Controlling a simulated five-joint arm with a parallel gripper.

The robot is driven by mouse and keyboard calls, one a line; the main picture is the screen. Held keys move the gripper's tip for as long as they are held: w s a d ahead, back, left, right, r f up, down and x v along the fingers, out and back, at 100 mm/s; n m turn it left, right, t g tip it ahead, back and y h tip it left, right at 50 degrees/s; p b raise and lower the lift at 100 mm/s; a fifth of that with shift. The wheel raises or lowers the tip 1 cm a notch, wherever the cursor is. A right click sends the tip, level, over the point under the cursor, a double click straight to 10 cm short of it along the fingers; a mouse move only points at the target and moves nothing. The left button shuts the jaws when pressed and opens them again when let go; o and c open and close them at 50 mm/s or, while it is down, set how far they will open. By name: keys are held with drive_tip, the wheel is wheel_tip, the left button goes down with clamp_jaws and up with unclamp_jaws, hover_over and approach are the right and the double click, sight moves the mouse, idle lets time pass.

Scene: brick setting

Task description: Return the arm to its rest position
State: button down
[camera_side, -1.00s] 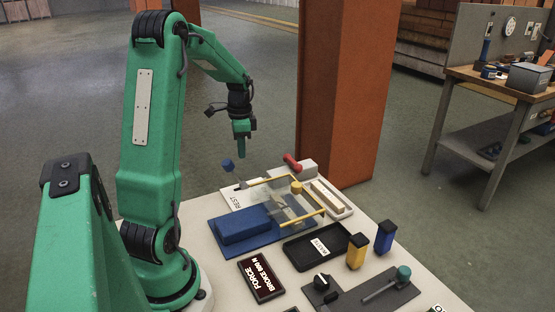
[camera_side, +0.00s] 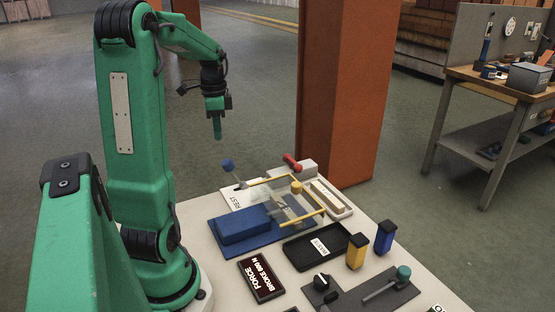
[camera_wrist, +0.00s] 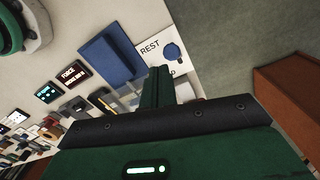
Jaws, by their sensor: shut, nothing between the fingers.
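My green arm stands at the left of the side view, and my gripper (camera_side: 217,130) hangs from it, pointing down. It is shut and empty, in the air above the far left edge of the table. In the wrist view the closed green fingers (camera_wrist: 160,88) point toward the table. A white plate marked REST (camera_side: 240,195) lies on the table below; it also shows in the wrist view (camera_wrist: 150,48), beyond the fingertips. A blue-knobbed lever (camera_side: 228,165) stands at that plate, and the gripper is apart from it.
A blue block on a blue plate (camera_side: 215,242), a clear guard with yellow bars (camera_side: 314,214), a black tray (camera_side: 300,252), yellow (camera_side: 357,252) and blue (camera_side: 385,238) blocks and a FORCE display (camera_side: 262,279) crowd the table. An orange column (camera_side: 345,90) rises behind. Air around my gripper is free.

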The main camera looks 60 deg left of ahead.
drive_tip(key=w+d+r+n+t+y, duration=0.1)
drive_tip(key=w+d+r, duration=0.1)
drive_tip(key=d, duration=0.6)
drive_tip(key=w+d+r+t, duration=0.1)
drive_tip(key=w+d+r, duration=0.1)
drive_tip(key=d, duration=0.6)
drive_tip(key=s+d+n+t, duration=0.1)
drive_tip(key=s+d+t, duration=0.1)
drive_tip(key=d, duration=0.5)
drive_tip(key=s+d+n+t, duration=0.1)
drive_tip(key=s+d, duration=0.1)
drive_tip(key=d, duration=0.6)
drive_tip(key=shift+s+t+h, duration=0.3)
drive_tip(key=shift+t+h, duration=0.1)
